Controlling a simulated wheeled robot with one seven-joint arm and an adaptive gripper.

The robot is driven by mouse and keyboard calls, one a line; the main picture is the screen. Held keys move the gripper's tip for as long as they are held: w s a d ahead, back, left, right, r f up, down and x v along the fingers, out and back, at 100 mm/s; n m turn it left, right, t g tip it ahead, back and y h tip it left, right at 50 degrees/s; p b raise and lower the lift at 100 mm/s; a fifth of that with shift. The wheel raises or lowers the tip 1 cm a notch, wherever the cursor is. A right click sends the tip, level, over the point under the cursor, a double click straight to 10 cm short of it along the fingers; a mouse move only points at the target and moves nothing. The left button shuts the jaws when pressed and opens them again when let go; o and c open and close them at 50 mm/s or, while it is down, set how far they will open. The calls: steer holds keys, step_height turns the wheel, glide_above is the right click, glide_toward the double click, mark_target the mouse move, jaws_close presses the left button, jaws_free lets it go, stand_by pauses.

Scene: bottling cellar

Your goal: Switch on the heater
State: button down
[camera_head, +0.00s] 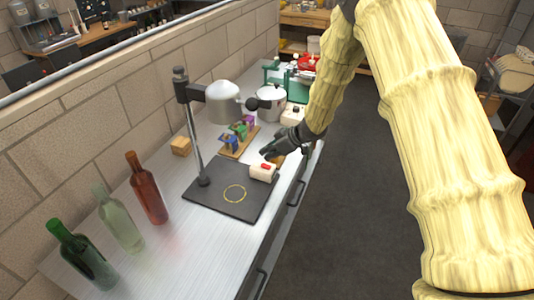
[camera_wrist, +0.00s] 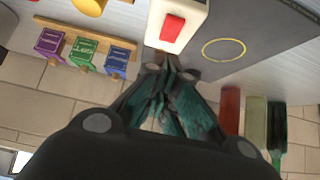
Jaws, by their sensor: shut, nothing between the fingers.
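The heater seems to be the stand with a dark base plate (camera_head: 215,197), a post and a pale dome head (camera_head: 223,102) over a yellow ring (camera_head: 235,194). A white switch box (camera_head: 262,173) with a red rocker (camera_head: 266,166) sits at the plate's right edge. In the wrist view the red rocker (camera_wrist: 172,28) shows on the box, just beyond the fingertips. My gripper (camera_head: 268,154) is shut and empty, close beside the box; in the wrist view its fingertips (camera_wrist: 167,72) are together. I cannot tell whether they touch the box. The rocker's position is unclear.
Red (camera_head: 147,188), pale green (camera_head: 118,218) and dark green (camera_head: 82,255) bottles stand on the bench's near left. A wooden rack (camera_head: 240,140) with coloured blocks, a wooden block (camera_head: 181,146) and a silver pot (camera_head: 271,104) stand behind. A brick wall bounds the left.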

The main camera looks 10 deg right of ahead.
steer(key=shift+r+p, duration=0.3)
steer(key=shift+r, duration=0.25)
steer(key=shift+s+d, duration=0.1)
steer(key=shift+d, duration=0.15)
steer(key=f+b+v, duration=0.1)
steer(key=b+v, duration=0.2)
steer(key=v, duration=0.6)
steer(key=shift+s+d+r+b, duration=0.2)
steer(key=shift+s+d+b, duration=0.15)
steer(key=shift+d, duration=0.2)
steer(key=shift+f, duration=0.1)
steer(key=s+f+m+h+b, duration=0.15)
steer(key=s+f+m, duration=0.25)
steer(key=s+f, duration=0.8)
steer(key=s+f+m+h+b, duration=0.15)
steer(key=s+f+m, duration=0.25)
steer(key=s+f, duration=0.75)
steer(key=s+d+f+m+g+h, duration=0.1)
steer(key=s+f, duration=0.3)
steer(key=s, duration=0.4)
steer(key=s+d+f+m+g+h+b, duration=0.1)
steer(key=s+d+f+m+g+h, duration=0.1)
steer(key=s+f, duration=0.3)
steer(key=s+d+f+m+g+h+b, duration=0.1)
steer(key=s+f, duration=0.4)
steer(key=s, duration=0.8)
steer(key=shift+d+f+h, duration=0.25)
steer(key=shift+d+h, duration=0.05)
steer(key=shift+d, duration=0.5)
